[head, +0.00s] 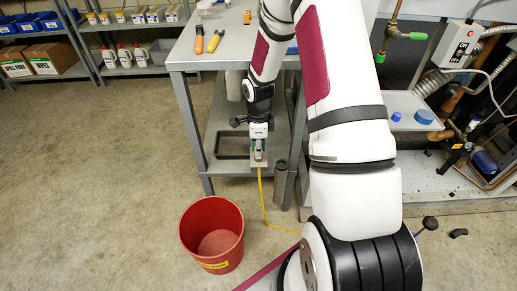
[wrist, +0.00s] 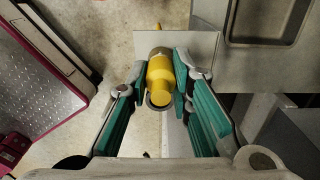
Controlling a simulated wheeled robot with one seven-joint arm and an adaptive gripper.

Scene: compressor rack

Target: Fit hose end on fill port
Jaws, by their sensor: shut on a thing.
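My gripper (head: 259,150) points down in front of the grey workbench, with its teal finger pads on either side of the hose end. In the wrist view my gripper (wrist: 160,95) is shut on the yellow hose end (wrist: 161,74), which has a dull metal collar. The yellow hose (head: 263,200) hangs from it in the head view and runs down to the floor, then right towards my base. I cannot pick out the fill port for certain in either view.
A red bucket (head: 212,234) stands on the floor left of the hose. A grey workbench (head: 190,62) with a lower shelf stands behind my gripper. A dark cylinder (head: 281,184) stands near its leg. Pipes and a switch box (head: 459,43) are at right. Open floor lies left.

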